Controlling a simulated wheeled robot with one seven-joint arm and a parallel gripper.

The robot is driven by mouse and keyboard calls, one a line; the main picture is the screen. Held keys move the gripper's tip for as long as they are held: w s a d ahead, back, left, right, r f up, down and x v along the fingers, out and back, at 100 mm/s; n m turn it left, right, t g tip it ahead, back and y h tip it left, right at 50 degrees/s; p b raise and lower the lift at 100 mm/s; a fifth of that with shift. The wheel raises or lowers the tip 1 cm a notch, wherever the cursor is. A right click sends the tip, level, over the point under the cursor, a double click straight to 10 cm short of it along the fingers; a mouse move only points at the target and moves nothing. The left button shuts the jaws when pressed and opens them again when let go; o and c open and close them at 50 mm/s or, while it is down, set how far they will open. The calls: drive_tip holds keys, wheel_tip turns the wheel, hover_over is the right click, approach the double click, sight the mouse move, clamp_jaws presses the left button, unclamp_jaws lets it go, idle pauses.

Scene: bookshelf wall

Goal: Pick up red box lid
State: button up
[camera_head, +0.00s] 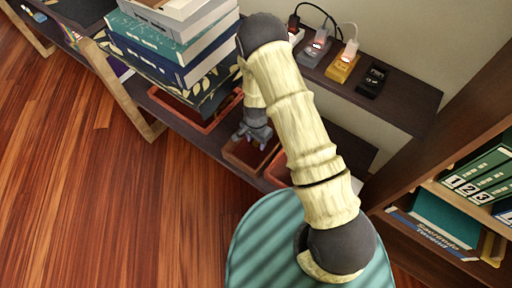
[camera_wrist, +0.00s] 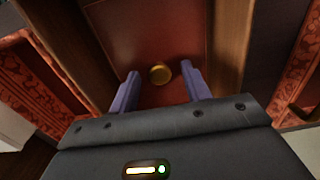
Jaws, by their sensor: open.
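The red box lid (camera_wrist: 150,35) fills the upper middle of the wrist view, a dark red panel between brown wooden sides. A round gold knob (camera_wrist: 160,74) sits on it. My gripper (camera_wrist: 159,72) is open, with one bluish finger on each side of the knob and a gap to both. In the head view, my gripper (camera_head: 252,136) is over a small reddish-brown box (camera_head: 240,158) on the lower shelf. The lid's knob is hidden there. I cannot tell how high the fingertips are above the lid.
Red patterned surfaces (camera_wrist: 35,85) flank the box in the wrist view. A stack of boxes and books (camera_head: 180,45) stands left of my arm. Several small devices with cables (camera_head: 343,66) sit on the upper shelf (camera_head: 412,100). A bookcase (camera_head: 440,145) is at right; wooden floor (camera_head: 90,180) is open at left.

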sight(256, 143)
drive_tip(key=shift+f, duration=0.15)
drive_tip(key=shift+c, duration=0.2)
clamp_jaws()
idle(0.3)
wheel_tip(256, 143, up, 10)
drive_tip(key=p, duration=0.3)
drive_tip(key=shift+s, duration=0.1)
idle(0.6)
